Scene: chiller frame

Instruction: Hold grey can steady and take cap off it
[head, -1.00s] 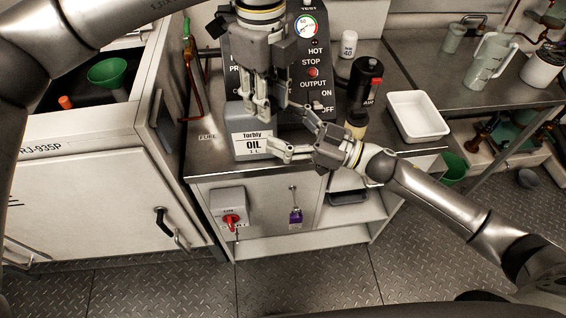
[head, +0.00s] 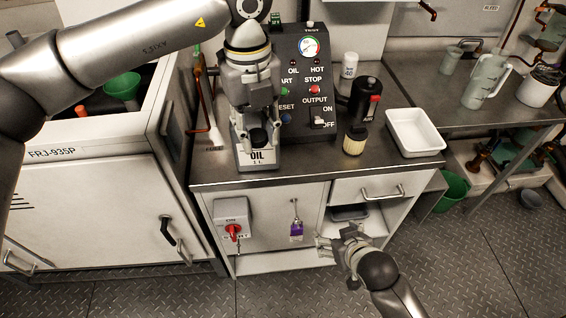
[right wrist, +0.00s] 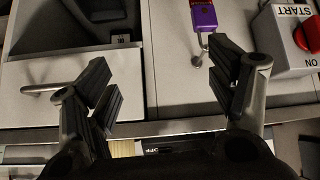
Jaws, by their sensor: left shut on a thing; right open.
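The grey can (head: 258,161), with a white label reading OIL, stands on the metal counter. My left gripper (head: 258,138) points down in front of it in the head view and hides much of its top and label. It is shut on a dark round cap (head: 258,137). Whether the cap is clear of the can's neck is hard to see, as the fingers cover it. My right gripper (head: 340,238) is open and empty, low in front of the cabinet and away from the can. Its spread fingers show in the right wrist view (right wrist: 158,82).
A black control panel (head: 310,45) stands behind the can. A black canister (head: 364,98), a pleated filter (head: 354,141) and a white tray (head: 415,133) are to the right. A red switch (head: 233,231) and purple padlock (head: 296,230) are on the cabinet front.

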